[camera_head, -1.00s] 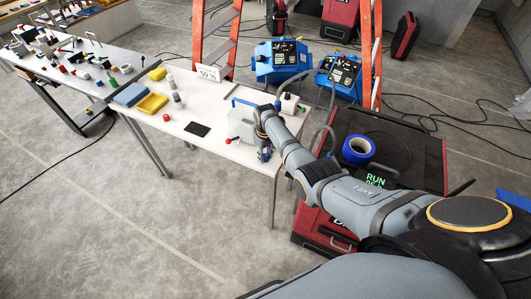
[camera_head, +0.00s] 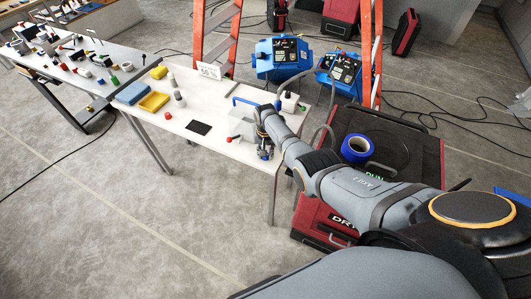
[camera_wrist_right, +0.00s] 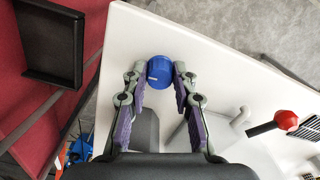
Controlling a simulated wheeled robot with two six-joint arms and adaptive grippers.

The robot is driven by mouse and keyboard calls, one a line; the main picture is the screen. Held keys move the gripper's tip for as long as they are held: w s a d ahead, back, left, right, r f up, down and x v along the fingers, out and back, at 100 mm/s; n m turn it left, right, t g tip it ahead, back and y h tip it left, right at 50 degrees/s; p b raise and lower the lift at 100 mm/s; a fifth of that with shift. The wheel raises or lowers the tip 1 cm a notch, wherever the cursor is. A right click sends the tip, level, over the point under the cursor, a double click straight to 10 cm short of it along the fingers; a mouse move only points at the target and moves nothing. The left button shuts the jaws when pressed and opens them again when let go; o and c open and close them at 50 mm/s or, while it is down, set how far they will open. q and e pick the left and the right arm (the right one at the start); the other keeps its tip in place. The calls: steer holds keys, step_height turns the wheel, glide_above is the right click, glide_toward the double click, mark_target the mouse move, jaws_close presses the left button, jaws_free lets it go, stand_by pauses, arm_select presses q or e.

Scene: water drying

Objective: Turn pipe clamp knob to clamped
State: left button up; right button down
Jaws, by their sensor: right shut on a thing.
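A round blue knob (camera_wrist_right: 159,72) with a small white mark shows at the top middle of the right wrist view, near the edge of the white table. My right gripper (camera_wrist_right: 160,74) has its two finger pads on the knob's left and right sides and is shut on it. In the head view my right gripper (camera_head: 265,151) is at the front right corner of the table, beside a pale grey box (camera_head: 241,120). The knob is mostly hidden there by the gripper. My left gripper is not in view.
A red ball-ended lever (camera_wrist_right: 286,117) stands close to the gripper.

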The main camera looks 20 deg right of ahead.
steer(key=shift+m, duration=0.5)
steer(key=c, duration=1.1)
jaws_free()
steer(key=shift+o, duration=0.2)
step_height(320, 180, up, 12)
